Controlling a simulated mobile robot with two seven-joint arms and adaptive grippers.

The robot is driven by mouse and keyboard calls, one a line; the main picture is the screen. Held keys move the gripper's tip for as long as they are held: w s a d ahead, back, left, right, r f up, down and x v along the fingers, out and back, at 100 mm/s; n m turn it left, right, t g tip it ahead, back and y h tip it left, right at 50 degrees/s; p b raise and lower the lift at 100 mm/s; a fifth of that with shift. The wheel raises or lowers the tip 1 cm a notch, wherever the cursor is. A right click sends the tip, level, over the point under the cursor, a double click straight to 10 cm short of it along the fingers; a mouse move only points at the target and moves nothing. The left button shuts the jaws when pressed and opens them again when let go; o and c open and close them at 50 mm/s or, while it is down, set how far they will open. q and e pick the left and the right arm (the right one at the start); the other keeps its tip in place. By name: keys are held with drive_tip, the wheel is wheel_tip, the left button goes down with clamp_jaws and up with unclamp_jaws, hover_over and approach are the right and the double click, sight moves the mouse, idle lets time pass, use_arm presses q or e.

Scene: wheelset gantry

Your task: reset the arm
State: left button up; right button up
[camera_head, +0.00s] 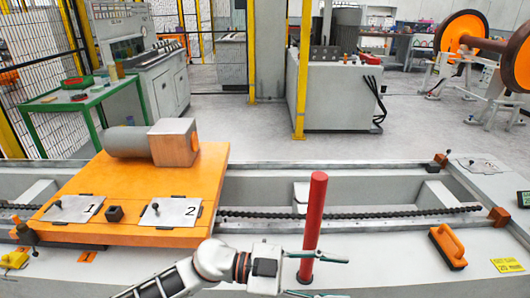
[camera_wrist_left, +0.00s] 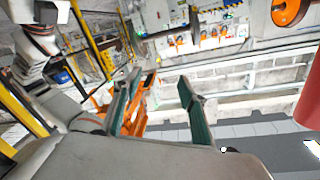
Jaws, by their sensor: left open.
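My left arm comes in from the bottom left of the head view. Its left gripper (camera_head: 325,276) is open, with its two thin greenish fingers apart and pointing right. The fingers also show apart in the left wrist view (camera_wrist_left: 158,105), with nothing held between them. A red upright post (camera_head: 315,215) stands beside the gripper, and the upper finger overlaps it in the head view. A red surface (camera_wrist_left: 309,108) fills the right edge of the left wrist view, outside the fingers. My right gripper is in neither view.
An orange platform (camera_head: 120,180) with plates marked 1 and 2 carries a grey cylinder (camera_head: 127,142) and block on the left. A black chain (camera_head: 400,213) runs along the gantry. An orange-handled brush-like tool (camera_head: 447,245) lies at right. A wheelset (camera_head: 465,38) stands behind.

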use_arm(q)
drive_tip(key=w+a+r+n+t+h+p, duration=0.2)
drive_tip(key=w+a+r+n+t, duration=0.25)
drive_tip(key=n+t, duration=0.45)
drive_tip(key=a+f+n+t+y+p, duration=0.2)
drive_tip(key=a+f+n+t+y, duration=0.6)
drive_tip(key=a, duration=0.4)
drive_tip(key=s+a+f+n+g+y+p, duration=0.3)
drive_tip(key=s+a+f+y, duration=0.6)
drive_tip(key=s+a+f, duration=0.8)
wheel_tip(320, 180, down, 2)
drive_tip(key=shift+a+f+n+g, duration=0.2)
drive_tip(key=shift+f+n+g, duration=0.1)
drive_tip(key=shift+g, duration=0.3)
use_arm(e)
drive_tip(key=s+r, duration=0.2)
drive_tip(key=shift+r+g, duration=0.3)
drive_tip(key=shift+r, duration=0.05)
